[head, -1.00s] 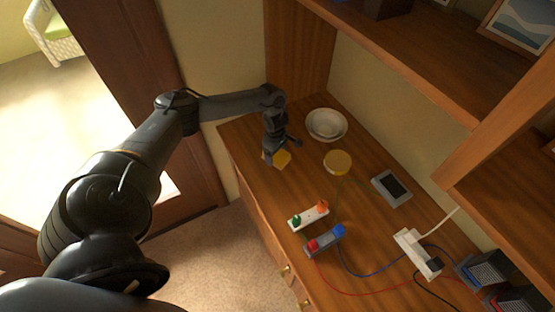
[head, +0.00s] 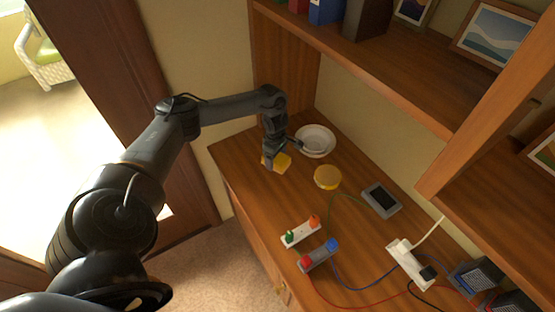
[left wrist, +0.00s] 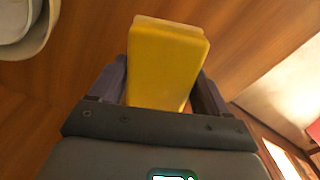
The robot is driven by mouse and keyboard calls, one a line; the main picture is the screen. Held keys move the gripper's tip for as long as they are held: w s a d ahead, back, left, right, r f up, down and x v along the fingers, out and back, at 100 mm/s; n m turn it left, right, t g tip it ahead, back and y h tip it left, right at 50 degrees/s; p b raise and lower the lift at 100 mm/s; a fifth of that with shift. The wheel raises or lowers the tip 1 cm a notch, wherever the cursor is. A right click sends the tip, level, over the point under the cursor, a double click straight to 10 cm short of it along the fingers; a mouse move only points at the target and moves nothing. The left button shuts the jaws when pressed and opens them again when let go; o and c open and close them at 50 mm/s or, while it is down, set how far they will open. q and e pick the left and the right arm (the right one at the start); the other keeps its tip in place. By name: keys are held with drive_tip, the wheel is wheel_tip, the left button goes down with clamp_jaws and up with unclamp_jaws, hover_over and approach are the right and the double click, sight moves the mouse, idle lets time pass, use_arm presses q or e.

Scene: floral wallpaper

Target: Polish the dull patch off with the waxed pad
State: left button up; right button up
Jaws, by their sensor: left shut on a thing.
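The yellow pad (head: 282,163) is in my left gripper (head: 270,163), low over the far left part of the wooden cabinet top. In the left wrist view the pad (left wrist: 166,62) sits between the two dark fingers of the gripper (left wrist: 160,92), which is shut on it. I cannot tell whether the pad touches the wood. A round yellow-topped tin (head: 327,177) stands to the right of the gripper. No dull patch can be made out on the cabinet top (head: 240,170). My right gripper is not in view.
A white bowl (head: 316,141) stands just behind the gripper and shows in the left wrist view (left wrist: 22,42). A grey device (head: 381,200), two small connector strips (head: 300,232) (head: 318,256), a white power strip (head: 410,264) and cables lie to the right. Shelves (head: 400,75) overhang the back.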

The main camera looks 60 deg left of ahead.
use_arm(q)
drive_tip(key=shift+r+p, duration=0.75)
drive_tip(key=shift+r, duration=0.6)
